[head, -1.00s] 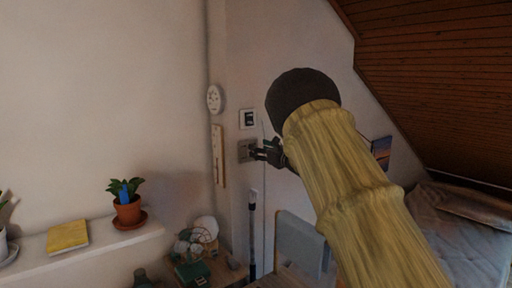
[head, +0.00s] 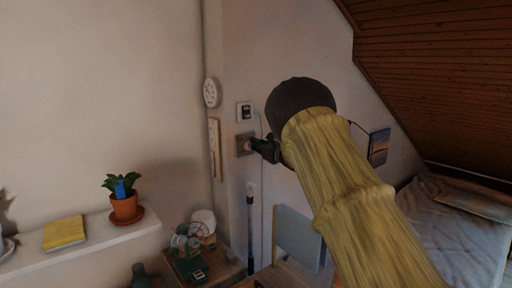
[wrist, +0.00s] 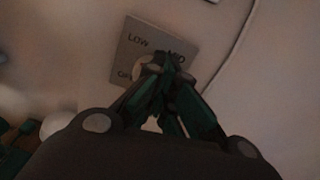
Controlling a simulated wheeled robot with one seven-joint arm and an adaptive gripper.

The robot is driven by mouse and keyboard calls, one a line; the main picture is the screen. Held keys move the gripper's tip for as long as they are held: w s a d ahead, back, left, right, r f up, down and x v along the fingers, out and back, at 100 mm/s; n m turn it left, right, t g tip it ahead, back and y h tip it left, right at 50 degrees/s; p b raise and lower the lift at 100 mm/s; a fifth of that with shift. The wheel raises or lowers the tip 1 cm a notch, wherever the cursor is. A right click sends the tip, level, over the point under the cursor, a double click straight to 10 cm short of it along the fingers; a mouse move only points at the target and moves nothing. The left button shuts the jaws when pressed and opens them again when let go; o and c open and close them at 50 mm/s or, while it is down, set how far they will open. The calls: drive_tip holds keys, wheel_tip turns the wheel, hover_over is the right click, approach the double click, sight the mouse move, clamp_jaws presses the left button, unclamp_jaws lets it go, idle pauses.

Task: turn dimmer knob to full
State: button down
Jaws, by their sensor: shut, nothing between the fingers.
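The dimmer plate (head: 242,146) is a grey square on the wall, below a white-framed switch.
The framed switch (head: 245,112) and a round clock (head: 211,93) are on the wall nearby. A cable runs down the wall right of the plate.

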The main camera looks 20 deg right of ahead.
sight(248, 146)
drive_tip(key=c, duration=1.6)
unclamp_jaws()
drive_tip(key=shift+a+f, duration=0.25)
drive_tip(key=shift+a, duration=0.35)
drive_tip(key=o, duration=0.3)
drive_tip(key=shift+w, duration=0.15)
drive_tip(key=o, duration=0.3)
drive_tip(key=shift+w+a+f, duration=0.1)
drive_tip(key=shift+w+f, duration=0.1)
drive_tip(key=shift+w, duration=0.1)
drive_tip(key=shift+w+a+f, duration=0.2)
drive_tip(key=shift+w, duration=0.05)
drive_tip(key=shift+w+a, duration=0.15)
drive_tip(key=shift+a, duration=0.25)
drive_tip(key=shift+s+a+r, duration=0.15)
drive_tip(key=shift+s+r, duration=0.15)
drive_tip(key=shift+r, duration=0.05)
drive_tip(key=shift+d, duration=0.2)
drive_tip(key=shift+s+d+f, duration=0.15)
drive_tip(key=shift+s+d, duration=0.15)
drive_tip(key=shift+d, duration=0.25)
drive_tip(key=v, duration=1.1)
drive_tip(key=shift+d+f, duration=0.15)
drive_tip(key=shift+d, duration=0.25)
